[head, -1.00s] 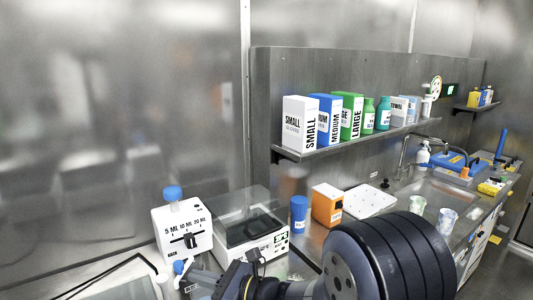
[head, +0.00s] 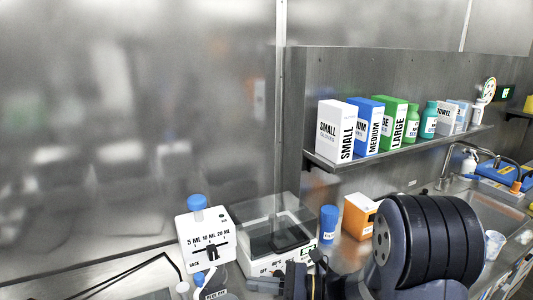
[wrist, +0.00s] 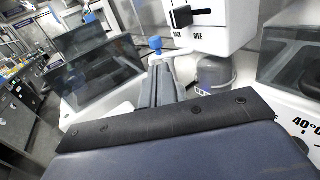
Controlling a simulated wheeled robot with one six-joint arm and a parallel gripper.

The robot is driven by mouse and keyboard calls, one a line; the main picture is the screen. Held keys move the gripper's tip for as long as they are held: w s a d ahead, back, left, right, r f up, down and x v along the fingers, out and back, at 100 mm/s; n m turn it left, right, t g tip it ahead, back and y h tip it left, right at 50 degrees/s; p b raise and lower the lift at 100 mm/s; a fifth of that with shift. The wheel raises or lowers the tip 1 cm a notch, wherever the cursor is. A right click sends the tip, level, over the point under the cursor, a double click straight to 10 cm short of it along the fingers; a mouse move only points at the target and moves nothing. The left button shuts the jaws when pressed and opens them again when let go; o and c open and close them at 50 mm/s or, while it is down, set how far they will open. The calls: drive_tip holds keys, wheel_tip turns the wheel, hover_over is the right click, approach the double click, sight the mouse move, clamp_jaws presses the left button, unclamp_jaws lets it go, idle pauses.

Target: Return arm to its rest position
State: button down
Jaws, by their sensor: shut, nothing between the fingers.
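My gripper (wrist: 162,72) is in the lower part of the head view (head: 254,284), at the front of the bench. Its two fingers lie together with nothing between them. In the wrist view the fingers point at the white dispenser with the 5, 10 and 20 ML scale (head: 207,238) and its blue cap. The dispenser also shows at the top of the wrist view (wrist: 212,22). I cannot tell whether the fingertips touch anything. My thick dark arm covers the lower right of the head view and hides part of the bench.
A clear-lidded heating device (head: 270,262) stands right of the dispenser. A blue bottle (head: 328,225) and an orange box (head: 358,215) stand beside it. A shelf (head: 340,164) above carries glove boxes and bottles. A sink (head: 490,212) lies at the right.

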drive_tip(key=shift+s+d, duration=0.15)
drive_tip(key=shift+d, duration=1.05)
drive_tip(key=shift+s+d, duration=0.15)
drive_tip(key=shift+d, duration=1.05)
